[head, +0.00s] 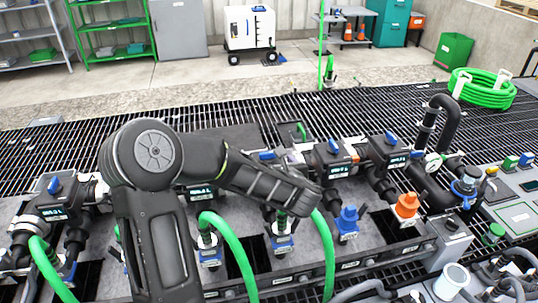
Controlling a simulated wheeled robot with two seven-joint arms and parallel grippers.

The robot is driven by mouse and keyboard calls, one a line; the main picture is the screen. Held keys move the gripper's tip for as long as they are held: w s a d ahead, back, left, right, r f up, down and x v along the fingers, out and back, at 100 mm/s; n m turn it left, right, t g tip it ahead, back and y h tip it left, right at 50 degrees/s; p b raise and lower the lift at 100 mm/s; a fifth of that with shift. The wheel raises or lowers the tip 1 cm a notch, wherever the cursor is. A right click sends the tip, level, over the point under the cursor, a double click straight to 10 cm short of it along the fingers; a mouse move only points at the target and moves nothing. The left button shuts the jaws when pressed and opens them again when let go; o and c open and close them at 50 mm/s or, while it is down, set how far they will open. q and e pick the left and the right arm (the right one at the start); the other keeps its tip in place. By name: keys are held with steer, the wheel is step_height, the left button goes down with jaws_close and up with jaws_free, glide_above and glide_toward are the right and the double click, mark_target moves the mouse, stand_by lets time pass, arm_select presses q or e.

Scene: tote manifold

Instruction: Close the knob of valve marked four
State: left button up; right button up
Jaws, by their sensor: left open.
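A row of dark valve blocks with blue knobs runs along the manifold (405,245). Blue knobs show at the far left (55,185), behind my forearm (267,155), right of centre (333,146) and farther right (391,138). Small lit displays are on the blocks, but their marks are too small to read, so I cannot tell which valve is four. My left arm comes up from the bottom and bends right across the middle valves, hiding part of them. My left gripper (308,197) is open at the arm's end, its fingers mostly hidden. My right gripper is out of view.
Green hoses (235,250) rise from couplings in front of the valves. Blue (348,220) and orange (407,206) caps stand right of them. A black pipe with a gauge (433,163) and a control panel (520,215) are at right. Black grating (230,115) lies behind.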

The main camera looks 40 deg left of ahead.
mark_target(269, 155)
arm_select(q)
steer(key=shift+w+a+f, duration=0.1)
steer(key=p+x, duration=0.1)
steer(key=x, duration=0.6)
steer(key=shift+w+a+f, duration=0.15)
steer(key=shift+w+f, duration=0.05)
steer(key=c, duration=1.4)
